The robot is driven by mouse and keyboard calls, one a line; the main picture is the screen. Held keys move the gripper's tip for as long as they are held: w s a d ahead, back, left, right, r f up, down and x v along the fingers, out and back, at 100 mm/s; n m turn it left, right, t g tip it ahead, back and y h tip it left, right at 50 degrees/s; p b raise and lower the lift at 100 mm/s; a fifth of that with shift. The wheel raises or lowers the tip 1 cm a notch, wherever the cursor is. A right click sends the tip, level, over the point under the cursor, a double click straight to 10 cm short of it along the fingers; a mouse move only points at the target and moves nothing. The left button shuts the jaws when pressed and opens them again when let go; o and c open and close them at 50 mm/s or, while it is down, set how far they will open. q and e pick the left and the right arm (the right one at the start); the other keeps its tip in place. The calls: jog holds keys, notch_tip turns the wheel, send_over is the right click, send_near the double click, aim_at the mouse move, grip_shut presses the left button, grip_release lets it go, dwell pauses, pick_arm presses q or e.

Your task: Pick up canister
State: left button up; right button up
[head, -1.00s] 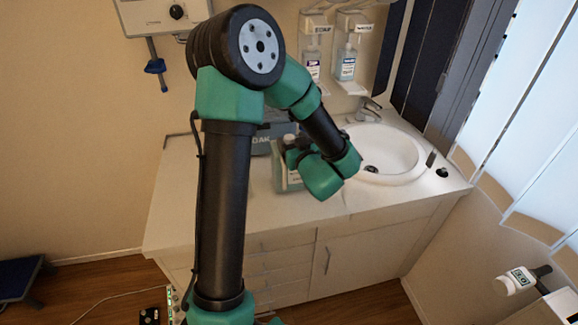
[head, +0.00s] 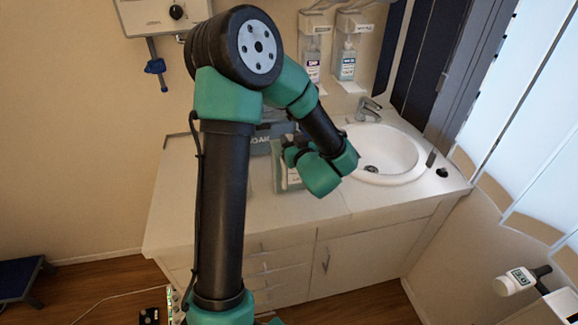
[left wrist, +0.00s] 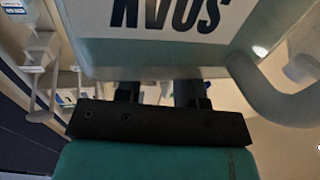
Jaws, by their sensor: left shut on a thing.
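The canister (head: 281,175) stands on the counter in the head view, pale teal with a light label, partly hidden behind my left gripper (head: 290,155). In the left wrist view the canister (left wrist: 150,55) fills the top, with large dark letters upside down on a white label and a curved handle at the right. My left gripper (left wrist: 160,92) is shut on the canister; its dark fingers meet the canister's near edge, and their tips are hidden. I cannot tell whether the canister touches the counter. My right gripper is out of view.
A grey box with lettering (head: 262,137) is behind the canister. A white sink (head: 400,160) with a tap (head: 368,108) lies to the right. Two bottle dispensers (head: 347,60) hang on the wall. The counter's front left (head: 180,220) is clear.

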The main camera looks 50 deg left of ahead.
pick_arm(q)
grip_shut()
jog(key=shift+r, duration=0.25)
dwell(0.4)
jog(key=shift+r, duration=1.25)
jog(key=shift+d+r, duration=0.1)
jog(key=shift+r, duration=0.25)
jog(key=s+d+r, duration=0.1)
jog(key=s+d, duration=0.9)
jog(key=d, duration=0.1)
jog(key=shift+s+d+r, duration=0.2)
jog(key=shift+s+d, duration=0.15)
